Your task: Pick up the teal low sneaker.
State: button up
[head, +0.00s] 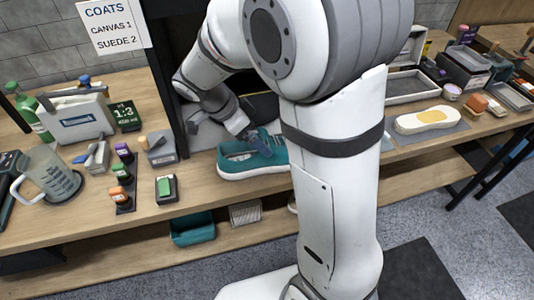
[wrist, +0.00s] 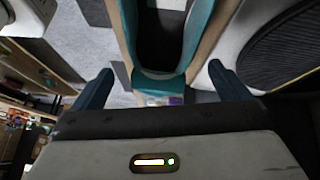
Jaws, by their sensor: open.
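The teal low sneaker (head: 240,160) sits on the wooden bench in the head view, its right end hidden behind my arm. In the wrist view the sneaker (wrist: 147,73) shows at the top middle, its dark opening towards me. My gripper (wrist: 161,83) is open, with one dark finger on each side of the sneaker's near end and gaps between. In the head view my gripper (head: 260,145) is over the sneaker, partly hidden; I cannot tell there whether it touches.
A block with a wooden-handled tool (head: 160,148) and a green-topped box (head: 166,188) stand left of the sneaker. A glass jug (head: 50,176) is farther left. A pale sole (head: 427,120) lies on a mat at right. A dark upright post (head: 166,75) stands behind left.

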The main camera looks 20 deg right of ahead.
aim_at(268, 145)
jog(key=x, duration=0.5)
jog(key=shift+d+f, duration=0.15)
jog(key=shift+d, duration=0.3)
jog(key=c, duration=1.3)
